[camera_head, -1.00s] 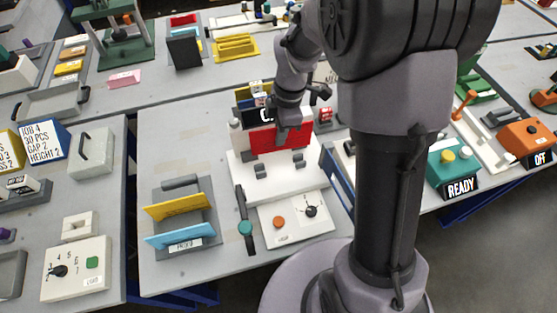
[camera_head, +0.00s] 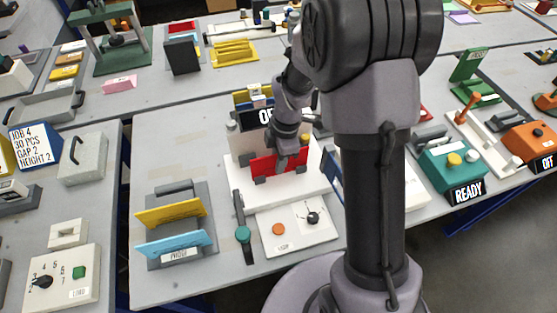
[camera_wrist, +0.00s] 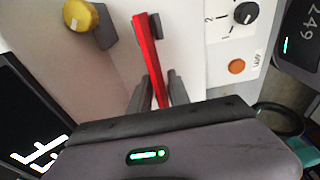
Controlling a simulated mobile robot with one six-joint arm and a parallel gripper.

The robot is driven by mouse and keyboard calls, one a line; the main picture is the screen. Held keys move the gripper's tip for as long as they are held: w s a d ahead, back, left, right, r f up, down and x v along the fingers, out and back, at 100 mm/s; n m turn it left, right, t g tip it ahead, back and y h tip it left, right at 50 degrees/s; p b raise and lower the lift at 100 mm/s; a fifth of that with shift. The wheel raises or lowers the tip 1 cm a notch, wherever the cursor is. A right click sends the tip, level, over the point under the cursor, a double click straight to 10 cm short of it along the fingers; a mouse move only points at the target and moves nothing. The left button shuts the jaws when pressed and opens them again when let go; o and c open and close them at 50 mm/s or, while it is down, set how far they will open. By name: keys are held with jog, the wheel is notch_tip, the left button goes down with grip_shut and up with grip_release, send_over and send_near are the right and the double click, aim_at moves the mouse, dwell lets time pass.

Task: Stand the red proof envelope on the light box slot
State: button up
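The red proof envelope (camera_head: 264,166) is upright in my gripper (camera_head: 284,160), low over the white stand with dark clips, which I take to be the light box (camera_head: 318,181). In the wrist view the envelope (camera_wrist: 147,45) shows nearly edge-on, with the fingers (camera_wrist: 160,92) closed on either side of it. A dark clip (camera_wrist: 155,27) is close beside its far end. I cannot tell whether its lower edge rests in the slot. My gripper hides part of the envelope in the head view.
A panel with an orange button (camera_head: 278,229) and black dial lies in front. A dark lit sign (camera_head: 256,117) stands behind. A rack with yellow (camera_head: 170,213) and blue (camera_head: 175,244) envelopes is at left. A yellow knob (camera_wrist: 80,16) is near my gripper.

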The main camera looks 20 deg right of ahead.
jog(key=r+p, duration=0.1)
jog(key=r, duration=0.3)
jog(key=d+r+p, duration=0.1)
jog(key=r+p, duration=0.1)
jog(key=r, duration=0.2)
jog(key=r+p, duration=0.2)
jog(key=r, duration=0.2)
jog(key=shift+d, duration=0.2)
jog(key=s+a+r+m+t, duration=0.3)
jog(key=s+r+m, duration=0.6)
jog(key=r+m, duration=0.3)
jog(key=s+a+r+m+t, duration=0.2)
jog(key=s+r+m, duration=0.2)
jog(key=s+m, duration=0.6)
jog(key=shift+a+r+t+y, duration=0.2)
jog(key=shift+t+y, duration=0.1)
jog(key=shift+t, duration=0.1)
